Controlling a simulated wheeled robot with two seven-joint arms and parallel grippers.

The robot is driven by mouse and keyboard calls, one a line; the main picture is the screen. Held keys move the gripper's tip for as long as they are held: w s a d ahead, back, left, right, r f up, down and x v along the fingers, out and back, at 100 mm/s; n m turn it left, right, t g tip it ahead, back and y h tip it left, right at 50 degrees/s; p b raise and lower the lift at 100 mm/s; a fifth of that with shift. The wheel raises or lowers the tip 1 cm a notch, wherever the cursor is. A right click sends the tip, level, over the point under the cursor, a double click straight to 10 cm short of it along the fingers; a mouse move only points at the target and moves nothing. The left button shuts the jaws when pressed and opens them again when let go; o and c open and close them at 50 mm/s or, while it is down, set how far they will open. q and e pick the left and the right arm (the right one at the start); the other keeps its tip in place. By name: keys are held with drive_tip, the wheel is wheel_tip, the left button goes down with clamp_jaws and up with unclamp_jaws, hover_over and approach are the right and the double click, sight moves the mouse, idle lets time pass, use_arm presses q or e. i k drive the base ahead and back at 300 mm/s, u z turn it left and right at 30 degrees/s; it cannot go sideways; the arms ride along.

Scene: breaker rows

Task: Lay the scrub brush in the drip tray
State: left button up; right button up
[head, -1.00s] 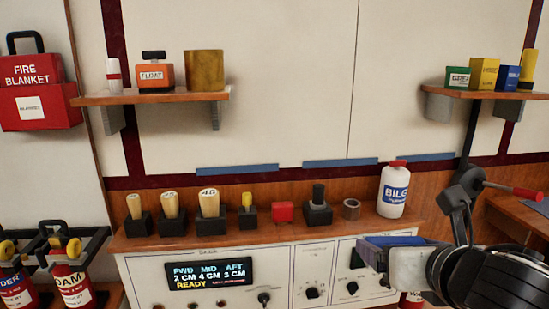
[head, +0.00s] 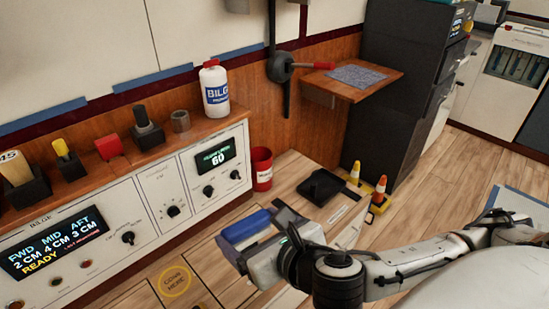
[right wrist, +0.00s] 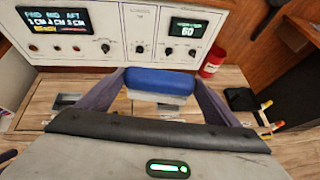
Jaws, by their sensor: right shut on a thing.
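The scrub brush, with a blue back (head: 246,226) and a pale underside, is between the fingers of my right gripper (head: 258,232). In the right wrist view the brush (right wrist: 160,82) sits level between both fingers, blue side up. My right gripper is shut on it and holds it above the wooden counter. A small black tray (head: 322,187), which looks like the drip tray, lies on the counter to the right of and beyond the gripper. It is partly visible in the right wrist view (right wrist: 240,98) and looks empty. My left gripper is not in view.
A red can (head: 262,169) stands left of the tray, by the panel. A wall lever with a red handle (head: 318,66) and a small wooden shelf (head: 376,84) are above. A white bottle (head: 214,88) stands on the ledge.

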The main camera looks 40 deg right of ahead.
sight(329, 190)
drive_tip(key=u, duration=2.6)
drive_tip(key=k, duration=2.15)
drive_tip(key=z, duration=2.4)
drive_tip(key=i, duration=0.5)
